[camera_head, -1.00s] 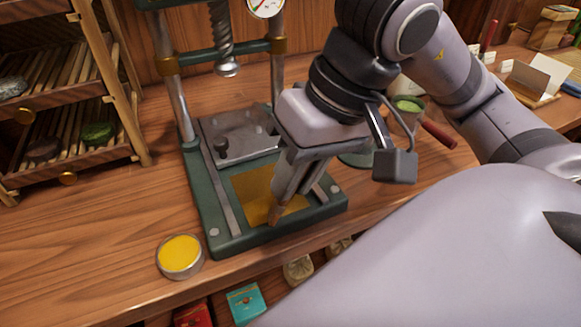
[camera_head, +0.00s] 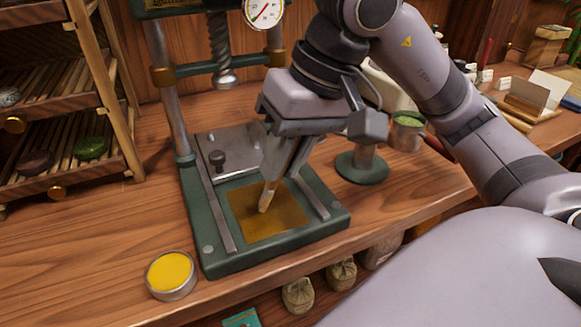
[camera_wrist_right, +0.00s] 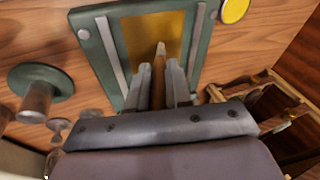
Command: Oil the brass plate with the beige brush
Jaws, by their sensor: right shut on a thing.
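The brass plate (camera_head: 262,222) lies flat in the green base of the press, and it also shows in the right wrist view (camera_wrist_right: 140,45). My right gripper (camera_head: 274,180) is above the plate, shut on the beige brush (camera_head: 266,197). The brush points down, with its tip at or just above the plate's middle; I cannot tell whether it touches. In the right wrist view the brush (camera_wrist_right: 158,75) stands between the two fingers. A round tin of yellow oil or wax (camera_head: 170,273) sits at the front left of the press. My left gripper is not in view.
The press (camera_head: 193,215) has side posts, a screw and a gauge above the plate. A green-footed metal stand (camera_head: 362,168) is to its right. A wooden rack (camera_head: 122,95) with tea cakes stands at the left. The counter between rack and tin is clear.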

